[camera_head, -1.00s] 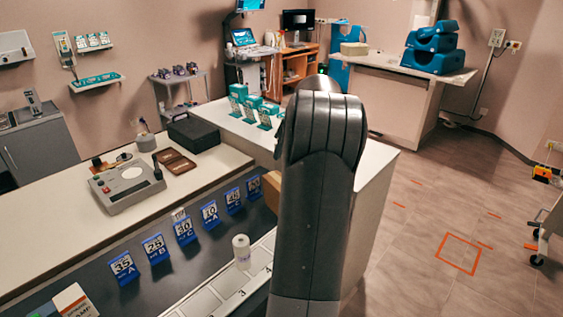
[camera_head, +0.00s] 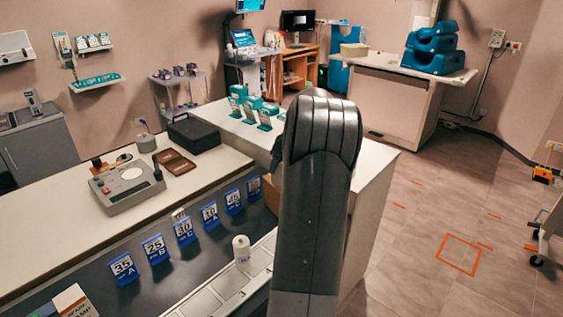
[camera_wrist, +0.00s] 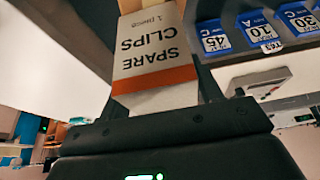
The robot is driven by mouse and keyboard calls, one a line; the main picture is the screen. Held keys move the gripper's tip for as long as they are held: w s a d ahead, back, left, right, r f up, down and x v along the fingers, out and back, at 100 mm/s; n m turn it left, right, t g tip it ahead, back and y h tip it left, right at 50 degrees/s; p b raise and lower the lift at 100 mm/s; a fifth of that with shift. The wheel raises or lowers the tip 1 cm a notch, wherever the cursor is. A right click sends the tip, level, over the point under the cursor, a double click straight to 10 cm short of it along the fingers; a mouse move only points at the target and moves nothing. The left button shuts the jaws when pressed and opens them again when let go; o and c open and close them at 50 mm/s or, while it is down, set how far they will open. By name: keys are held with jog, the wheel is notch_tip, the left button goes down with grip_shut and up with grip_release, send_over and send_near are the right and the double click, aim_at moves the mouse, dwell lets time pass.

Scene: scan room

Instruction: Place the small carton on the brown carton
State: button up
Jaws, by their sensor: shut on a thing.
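The small carton (camera_wrist: 152,72), white and grey with an orange band and the words "SPARE CLIPS", is held in my gripper (camera_wrist: 160,85) in the wrist view. The dark fingers are shut on its sides, and the lettering appears upside down. A brown carton (camera_head: 270,196) stands at the right end of the dark shelf in the head view, mostly hidden behind my arm. A brown surface shows at the top of the wrist view beyond the small carton; I cannot tell whether they touch. My gripper is hidden in the head view.
Blue number signs (camera_head: 183,231) line the dark shelf. A white bottle (camera_head: 242,250) stands on the numbered strip in front. Another carton (camera_head: 75,303) is at the lower left. A control box (camera_head: 128,185) and a black case (camera_head: 194,134) sit on the counter.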

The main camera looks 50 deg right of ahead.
jog(key=shift+f, duration=0.2)
jog(key=o, duration=1)
jog(key=v, duration=1.3)
jog(key=a+r, duration=0.3)
jog(key=a, duration=1.2)
jog(key=a+r, duration=0.2)
jog(key=a, duration=1.3)
jog(key=shift+t, duration=0.6)
jog(key=s+a+f, duration=0.2)
jog(key=s+a, duration=0.3)
jog(key=a, duration=0.1)
jog(key=s+a+f, duration=0.2)
jog(key=s+a, duration=0.4)
jog(key=s+a+f, duration=0.2)
jog(key=s+a, duration=0.4)
jog(key=a, duration=0.1)
jog(key=shift+f, duration=0.35)
